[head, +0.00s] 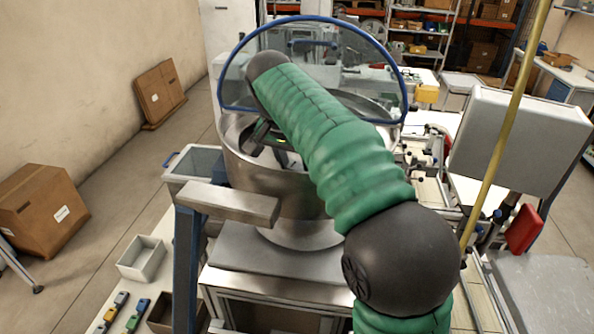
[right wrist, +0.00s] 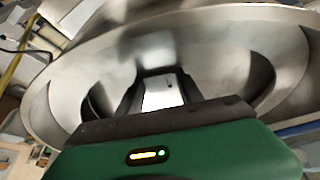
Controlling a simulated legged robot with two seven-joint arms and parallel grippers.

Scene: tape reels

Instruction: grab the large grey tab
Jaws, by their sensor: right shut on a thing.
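The large grey tab (right wrist: 163,95) shows in the right wrist view as a pale grey flat-faced piece between the dark fingers of my right gripper (right wrist: 158,80). The gripper is shut on it, inside a wide metal bowl (right wrist: 225,50). In the head view my right gripper (head: 268,140) reaches down into the same bowl (head: 250,172), and my green arm hides much of it. I cannot make out the tab there. My left gripper is not in view.
A clear blue-rimmed guard (head: 236,72) stands up over the bowl. A grey metal bar (head: 230,203) on a blue post is in front of the bowl. A grey bin (head: 198,163) is to its left. A yellow pole (head: 505,125) rises at right.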

